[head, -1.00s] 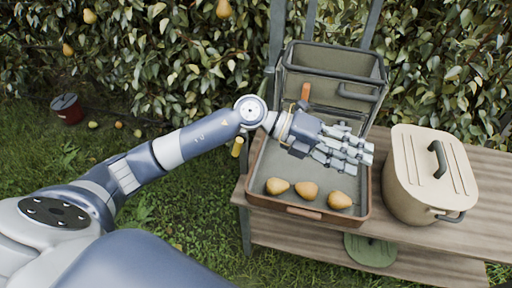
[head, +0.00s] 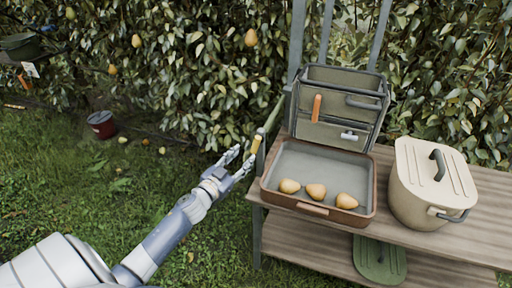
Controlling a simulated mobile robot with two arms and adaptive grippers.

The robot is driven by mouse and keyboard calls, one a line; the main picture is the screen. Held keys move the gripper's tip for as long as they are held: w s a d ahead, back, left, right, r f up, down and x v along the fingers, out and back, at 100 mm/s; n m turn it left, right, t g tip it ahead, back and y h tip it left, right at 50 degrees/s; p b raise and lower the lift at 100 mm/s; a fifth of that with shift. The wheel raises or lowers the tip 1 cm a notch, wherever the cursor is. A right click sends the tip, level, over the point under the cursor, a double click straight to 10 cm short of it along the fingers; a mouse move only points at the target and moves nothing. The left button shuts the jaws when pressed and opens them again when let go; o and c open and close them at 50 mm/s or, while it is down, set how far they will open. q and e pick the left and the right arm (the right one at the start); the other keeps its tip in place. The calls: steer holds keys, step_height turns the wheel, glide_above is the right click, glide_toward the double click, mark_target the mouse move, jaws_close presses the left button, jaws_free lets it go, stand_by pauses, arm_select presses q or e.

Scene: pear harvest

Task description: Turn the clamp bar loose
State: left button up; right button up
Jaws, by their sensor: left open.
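My left gripper (head: 242,155) is open and empty, just left of and below the yellow grip. Its fingertips point up toward the grip; I cannot tell if they touch it. My right gripper is not in view.
The open case (head: 285,199) holds three pears (head: 316,191) in its tray. A beige lidded pot (head: 430,180) stands right of it. A green round-ended board (head: 379,262) is on the lower shelf.

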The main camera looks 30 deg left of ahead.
mark_target(254, 146)
arm_select(q)
steer(key=w, duration=0.3)
steer(key=shift+r, duration=0.1)
steer(key=w, duration=0.5)
steer(key=shift+w, duration=0.55)
steer(key=c, duration=0.8)
jaws_close()
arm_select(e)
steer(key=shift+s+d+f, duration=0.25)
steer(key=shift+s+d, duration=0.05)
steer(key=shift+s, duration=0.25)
